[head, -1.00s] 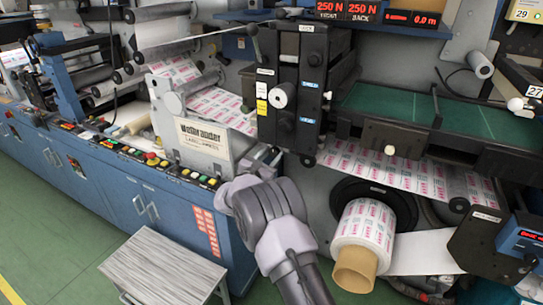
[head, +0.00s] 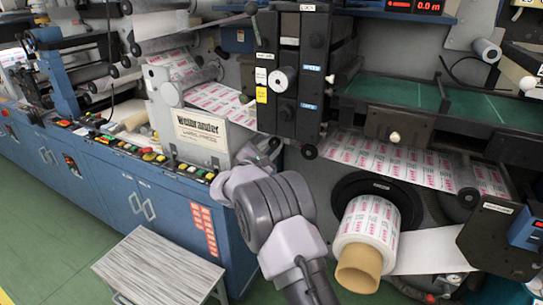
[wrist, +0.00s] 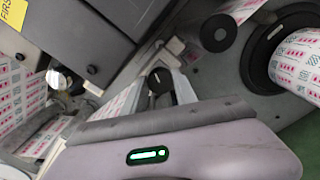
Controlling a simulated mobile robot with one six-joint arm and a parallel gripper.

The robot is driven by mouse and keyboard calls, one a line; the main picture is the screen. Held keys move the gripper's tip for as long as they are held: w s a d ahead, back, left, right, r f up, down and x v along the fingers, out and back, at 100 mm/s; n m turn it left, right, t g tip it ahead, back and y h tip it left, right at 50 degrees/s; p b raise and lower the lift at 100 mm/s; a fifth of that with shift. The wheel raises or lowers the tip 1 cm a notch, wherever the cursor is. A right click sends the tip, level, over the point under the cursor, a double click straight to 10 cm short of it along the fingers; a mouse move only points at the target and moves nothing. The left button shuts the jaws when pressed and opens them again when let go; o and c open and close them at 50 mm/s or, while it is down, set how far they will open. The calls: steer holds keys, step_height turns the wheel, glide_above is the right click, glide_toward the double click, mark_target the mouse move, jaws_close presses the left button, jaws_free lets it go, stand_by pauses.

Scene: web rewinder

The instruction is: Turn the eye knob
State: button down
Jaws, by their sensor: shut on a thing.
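In the wrist view, a small dark round knob with a pale line on its face (wrist: 160,80) sits between the fingers of my gripper (wrist: 168,92). I take it for the eye knob; no label on it can be read. The gripper is shut on it, with the grey fingers on either side. In the head view my gripper (head: 262,156) reaches in below the black upright unit, at the right end of the cream machine panel. My own wrist hides the knob there.
A black unit with a white knob (head: 284,79) stands just above my gripper. A printed label roll on a brown core (head: 368,235) juts out to the right of my arm. A grey-topped table (head: 158,268) stands at lower left. Green floor is open at far left.

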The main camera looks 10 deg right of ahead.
steer(key=m+b, duration=0.2)
steer(key=shift+f+m, duration=0.25)
steer(key=shift+m, duration=0.15)
steer(key=m, duration=0.4)
steer(key=shift+r, duration=0.15)
steer(key=m, duration=0.9)
steer(key=shift+m, duration=0.4)
steer(key=c, duration=1)
jaws_free()
steer(key=shift+o, duration=0.2)
